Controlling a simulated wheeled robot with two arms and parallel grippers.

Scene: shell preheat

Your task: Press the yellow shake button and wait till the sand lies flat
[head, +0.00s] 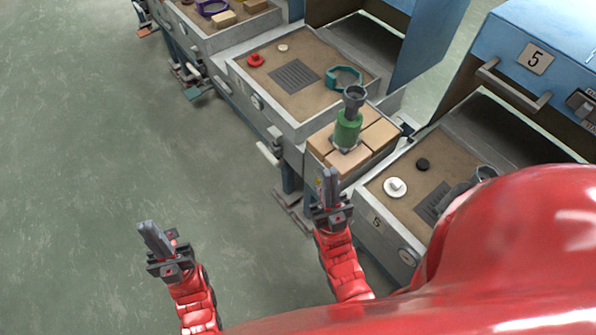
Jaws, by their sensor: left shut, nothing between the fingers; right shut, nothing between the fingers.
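No yellow shake button can be made out clearly; a small yellowish mark (318,183) shows beside my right gripper, too small to identify. Brown sand fills the shallow tray (445,150) of station 5 at the right, around a dark grating (432,203); whether it is flat I cannot tell. My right gripper (327,178) is shut and empty, pointing up in front of the block-topped stand, left of the station 5 tray. My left gripper (148,232) is shut and empty over the open floor at the lower left. My red body hides the right side of station 5.
A white round piece (395,187) and a black knob (422,164) lie in the station 5 tray. A green piece (347,130) stands on tan blocks (379,134). Another sand tray (320,52) lies behind. The floor (90,130) at left is clear.

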